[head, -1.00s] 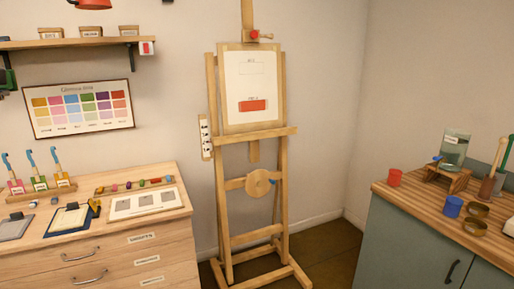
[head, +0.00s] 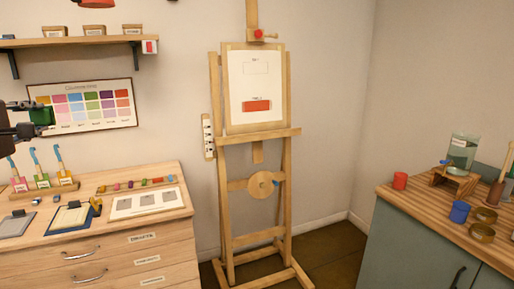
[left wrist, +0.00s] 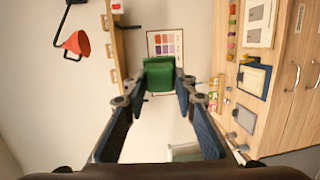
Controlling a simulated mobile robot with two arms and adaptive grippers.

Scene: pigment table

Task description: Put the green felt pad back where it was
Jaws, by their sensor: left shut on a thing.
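The green felt pad (head: 41,115) is a dark green block at the left of the head view, in front of the wall colour chart's left edge. My left gripper (head: 30,120) comes in from the left edge and is shut on the pad, holding it in the air above the drawer cabinet. In the left wrist view the green pad (left wrist: 158,76) sits between the two fingertips, with the chart behind it. My right gripper is in neither view.
The cabinet top (head: 95,187) holds a rack of blue-handled tools (head: 42,184), a row of coloured pieces (head: 137,184), a white board with grey patches (head: 147,203) and a clipboard (head: 73,217). A shelf (head: 75,41) is above. An easel (head: 254,150) stands right.

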